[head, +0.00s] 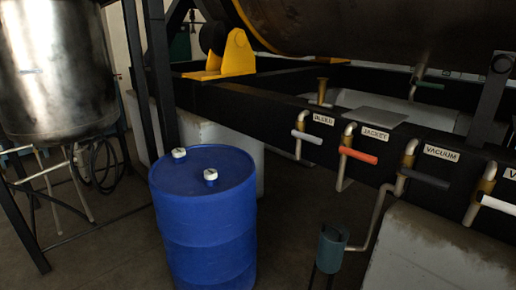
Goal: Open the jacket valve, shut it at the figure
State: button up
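The jacket valve has a red-orange lever (358,155) on a brass and pipe body (348,134), under a white label reading JACKET (375,134). The lever points right and slightly down, across the front of the dark beam. A thin pipe runs down from the valve. No gauge or figure can be read in this view. My gripper is not in view.
Neighbouring valves have a pale lever (307,137) to the left, a black lever under the VACUUM label (441,153), and a white lever (498,205) at the right. A blue drum (205,225) stands front left. A concrete block (435,255) sits lower right. A steel tank (55,75) stands far left.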

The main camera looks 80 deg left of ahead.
aim_at(341, 148)
jog(key=j+u, duration=0.1)
jog(key=u, duration=1.85)
jog(key=i+j+z, duration=0.15)
jog(key=i+j, duration=0.35)
jog(key=i+j+z, duration=0.15)
jog(key=i+j, duration=0.35)
jog(key=i+j+z, duration=0.15)
jog(key=i+j, duration=0.3)
jog(key=j, duration=0.15)
